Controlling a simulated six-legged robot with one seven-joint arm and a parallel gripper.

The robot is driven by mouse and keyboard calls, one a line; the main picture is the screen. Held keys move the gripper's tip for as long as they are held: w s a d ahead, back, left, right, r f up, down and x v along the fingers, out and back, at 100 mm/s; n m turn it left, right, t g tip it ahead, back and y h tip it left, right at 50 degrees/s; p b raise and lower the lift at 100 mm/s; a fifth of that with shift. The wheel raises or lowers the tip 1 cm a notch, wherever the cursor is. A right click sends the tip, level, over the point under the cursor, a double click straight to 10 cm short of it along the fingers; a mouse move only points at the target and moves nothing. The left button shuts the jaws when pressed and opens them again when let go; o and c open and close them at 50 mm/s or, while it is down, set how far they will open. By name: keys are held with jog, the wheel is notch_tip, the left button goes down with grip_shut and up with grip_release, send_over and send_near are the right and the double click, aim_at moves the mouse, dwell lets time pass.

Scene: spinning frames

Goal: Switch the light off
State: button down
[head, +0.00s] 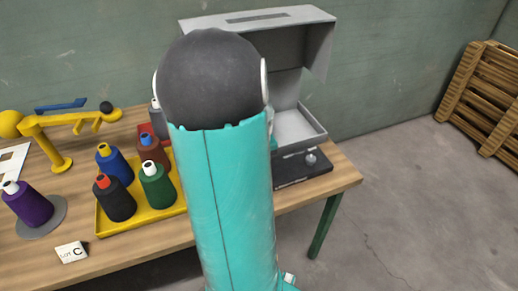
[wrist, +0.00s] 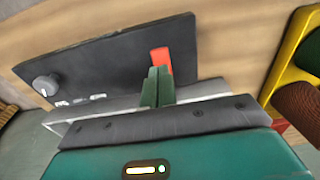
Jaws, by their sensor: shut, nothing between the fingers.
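A dark control panel (wrist: 105,60) fills the upper middle of the wrist view. It carries a red-orange switch (wrist: 160,56) at its right end and a round grey knob (wrist: 46,86) at its left end. My gripper (wrist: 157,78) is shut and empty, its green fingertips overlapping the lower end of the switch in view; I cannot tell whether they touch it. In the head view the panel (head: 302,169) lies on the table in front of a grey open-fronted booth (head: 315,50). My arm hides the gripper and the switch there.
A yellow tray (head: 103,222) with several thread cones stands left of my arm on the wooden table (head: 335,178). A purple cone (head: 27,203), a yellow stand (head: 45,140) and a lot card (head: 72,252) are farther left. A wooden pallet (head: 485,95) leans at the right; floor between is clear.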

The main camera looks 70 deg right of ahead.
notch_tip(320, 180, up, 9)
jog(key=s+a, duration=0.1)
jog(key=s, duration=0.1)
jog(key=w+a+r+n+t, duration=0.1)
jog(key=w+a+r+n, duration=0.1)
jog(key=w+a+r, duration=0.5)
jog(key=w+a+n+t, duration=0.1)
jog(key=w+a+n, duration=0.1)
jog(key=w+a, duration=0.65)
jog(key=s+a+r+n+t, duration=0.1)
jog(key=s+a+r+n, duration=0.1)
jog(key=a, duration=1)
jog(key=s+a+r+n+t, duration=0.2)
jog(key=a+n, duration=0.1)
jog(key=a, duration=0.8)
jog(key=shift+a+y, duration=0.3)
jog(key=shift+a, duration=0.1)
jog(key=shift+d, duration=0.2)
